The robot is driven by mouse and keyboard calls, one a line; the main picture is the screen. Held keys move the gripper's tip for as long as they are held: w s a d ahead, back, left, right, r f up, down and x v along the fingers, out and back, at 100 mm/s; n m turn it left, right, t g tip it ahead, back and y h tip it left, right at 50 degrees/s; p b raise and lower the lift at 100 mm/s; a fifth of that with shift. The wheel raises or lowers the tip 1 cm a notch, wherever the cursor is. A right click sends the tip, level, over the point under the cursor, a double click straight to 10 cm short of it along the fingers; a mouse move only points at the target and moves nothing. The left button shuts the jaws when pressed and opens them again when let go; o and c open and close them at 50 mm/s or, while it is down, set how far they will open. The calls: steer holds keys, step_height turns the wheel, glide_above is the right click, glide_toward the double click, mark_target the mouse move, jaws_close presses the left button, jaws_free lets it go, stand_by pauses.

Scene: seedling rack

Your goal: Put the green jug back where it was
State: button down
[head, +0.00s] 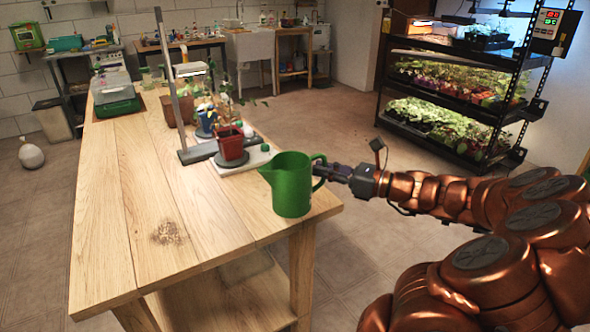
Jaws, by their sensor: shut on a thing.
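The green jug (290,186) is at the right front corner of the wooden table in the head view. It is upright, with its spout to the left and its handle to the right. My gripper (328,172) reaches in from the right and is shut on the jug's handle. The fingertips are small and partly hidden by the handle. I cannot tell whether the jug's base touches the table top or is slightly above it.
A red pot with a plant (231,143) stands on a white board (262,157) just behind the jug. A grey metal stand (178,100) rises to its left. A black seedling rack (468,102) stands at the back right.

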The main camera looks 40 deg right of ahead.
steer(key=shift+w+d+f+b, duration=0.1)
steer(key=shift+w+d+f, duration=0.75)
steer(key=shift+w, duration=1.35)
steer(key=shift+w+d+f+b, duration=0.15)
steer(key=shift+w+d+f, duration=0.7)
steer(key=shift+w, duration=1.3)
steer(key=shift+w+d+f+b, duration=0.1)
steer(key=shift+w+d+f, duration=0.7)
steer(key=shift+w, duration=1.4)
steer(key=shift+d, duration=0.1)
steer(key=c, duration=1.2)
jaws_free()
